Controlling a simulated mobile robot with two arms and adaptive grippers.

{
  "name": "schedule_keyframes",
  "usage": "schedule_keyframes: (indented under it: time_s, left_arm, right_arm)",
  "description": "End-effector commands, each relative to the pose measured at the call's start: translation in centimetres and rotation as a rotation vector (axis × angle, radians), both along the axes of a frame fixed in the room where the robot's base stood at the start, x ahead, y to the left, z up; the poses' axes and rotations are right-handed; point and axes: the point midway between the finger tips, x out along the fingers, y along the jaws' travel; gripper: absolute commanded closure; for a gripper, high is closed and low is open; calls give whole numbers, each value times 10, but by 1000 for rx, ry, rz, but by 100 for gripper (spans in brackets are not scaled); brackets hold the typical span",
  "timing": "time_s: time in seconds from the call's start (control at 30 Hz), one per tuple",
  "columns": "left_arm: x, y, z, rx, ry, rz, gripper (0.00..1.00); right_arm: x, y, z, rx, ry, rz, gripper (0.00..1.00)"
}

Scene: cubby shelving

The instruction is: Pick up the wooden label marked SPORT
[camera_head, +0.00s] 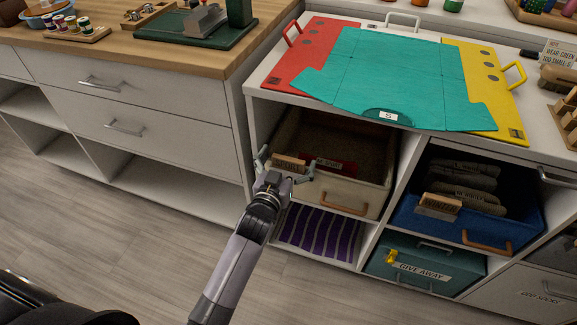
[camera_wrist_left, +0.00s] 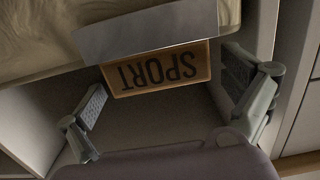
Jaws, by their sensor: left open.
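The wooden label marked SPORT (camera_wrist_left: 158,70) hangs on the front of a cream drawer (camera_head: 352,197), under a grey metal clip (camera_wrist_left: 150,30). Its lettering is upside down in the left wrist view. In the head view the label (camera_head: 289,163) is small, just beyond my left gripper. My left gripper (camera_head: 286,170) is open, with one finger on each side of the label. In the left wrist view, gaps show between the label and both fingers (camera_wrist_left: 170,95). My right gripper is not in view.
To the right are a blue bin (camera_head: 470,222) with a wooden label (camera_head: 438,205) and a teal GIVE AWAY box (camera_head: 424,268). A teal shirt (camera_head: 400,75) lies on the folding board above.

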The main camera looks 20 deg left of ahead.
Motion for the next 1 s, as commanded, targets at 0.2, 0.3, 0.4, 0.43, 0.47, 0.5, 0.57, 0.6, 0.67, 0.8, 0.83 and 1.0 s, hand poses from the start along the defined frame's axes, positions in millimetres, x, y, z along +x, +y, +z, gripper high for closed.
schedule_keyframes:
  time_s: [0.2,0.3,0.4,0.43,0.47,0.5,0.57,0.6,0.67,0.8,0.83,1.0]
  left_arm:
    - [0,0,0,0,0,0,14]
    - [0,0,0,0,0,0,20]
    - [0,0,0,0,0,0,27]
    - [0,0,0,0,0,0,29]
    - [0,0,0,0,0,0,31]
    - [0,0,0,0,0,0,34]
    - [0,0,0,0,0,0,38]
    - [0,0,0,0,0,0,40]
    - [0,0,0,0,0,0,44]
    - [0,0,0,0,-1,0,52]
    - [0,0,0,0,-1,0,52]
    - [0,0,0,0,-1,0,52]
  right_arm:
    - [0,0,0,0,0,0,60]
    - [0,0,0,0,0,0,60]
    - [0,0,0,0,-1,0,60]
    - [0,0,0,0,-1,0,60]
    - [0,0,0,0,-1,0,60]
    - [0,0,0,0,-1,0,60]
    - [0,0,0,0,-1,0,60]
    - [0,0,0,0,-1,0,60]
    - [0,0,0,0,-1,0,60]
    - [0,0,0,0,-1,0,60]
    - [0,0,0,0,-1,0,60]
    - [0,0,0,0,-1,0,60]
